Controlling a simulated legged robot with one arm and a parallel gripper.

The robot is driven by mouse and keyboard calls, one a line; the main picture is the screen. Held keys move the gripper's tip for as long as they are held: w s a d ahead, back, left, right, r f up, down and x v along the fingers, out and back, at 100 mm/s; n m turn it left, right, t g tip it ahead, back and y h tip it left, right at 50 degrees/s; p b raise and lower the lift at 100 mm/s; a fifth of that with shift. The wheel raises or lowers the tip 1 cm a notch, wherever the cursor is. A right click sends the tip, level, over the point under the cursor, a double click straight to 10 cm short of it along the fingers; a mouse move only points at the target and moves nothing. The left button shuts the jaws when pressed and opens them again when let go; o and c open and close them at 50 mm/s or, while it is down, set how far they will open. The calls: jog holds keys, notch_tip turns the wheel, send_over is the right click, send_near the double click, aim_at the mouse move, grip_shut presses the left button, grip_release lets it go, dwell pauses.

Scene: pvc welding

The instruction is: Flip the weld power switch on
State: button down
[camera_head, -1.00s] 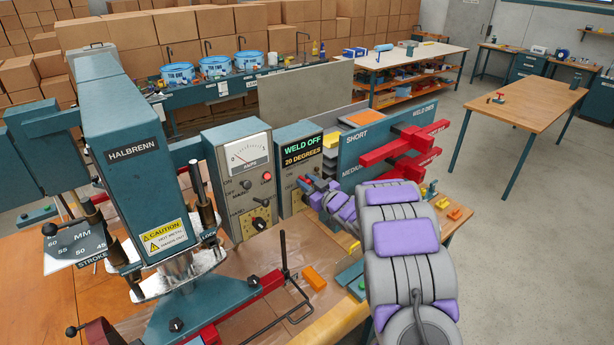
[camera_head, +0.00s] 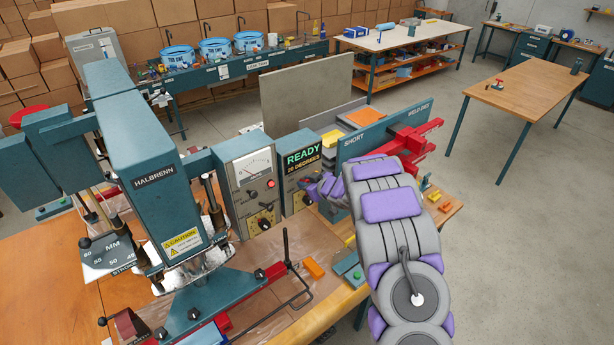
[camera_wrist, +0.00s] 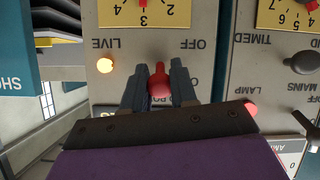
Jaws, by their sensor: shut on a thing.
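The weld power switch (camera_wrist: 160,84) is a red-capped toggle on the grey panel in the wrist view, where the picture is upside down. The two dark fingers of my gripper (camera_wrist: 160,72) stand on both sides of it, shut on it. The word OFF is printed beside it, and a lamp marked LIVE (camera_wrist: 106,66) glows amber. My arm reaches to this box from the right and hides the switch there.
The meter box (camera_head: 250,185) with its knob and lamp stands to the left, beside the HALBRENN press (camera_head: 130,150). A teal board marked SHORT (camera_head: 380,135) and red clamps (camera_head: 415,145) are close to my arm on the right. An orange block (camera_head: 314,268) lies on the bench.

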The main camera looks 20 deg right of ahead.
jog(key=shift+w+r+p, duration=0.15)
jog(key=shift+r+p, duration=0.1)
jog(key=shift+p, duration=0.35)
jog(key=c, duration=0.9)
grip_release()
jog(key=shift+f+g, duration=0.15)
jog(key=shift+g, duration=0.15)
jog(key=shift+c, duration=0.2)
jog(key=shift+d, duration=0.1)
jog(key=shift+s, duration=0.4)
jog(key=b+v, duration=0.1)
jog(key=v, duration=1.5)
jog(key=shift+s+b, duration=0.2)
jog(key=shift+b, duration=0.2)
jog(key=shift+d, duration=0.1)
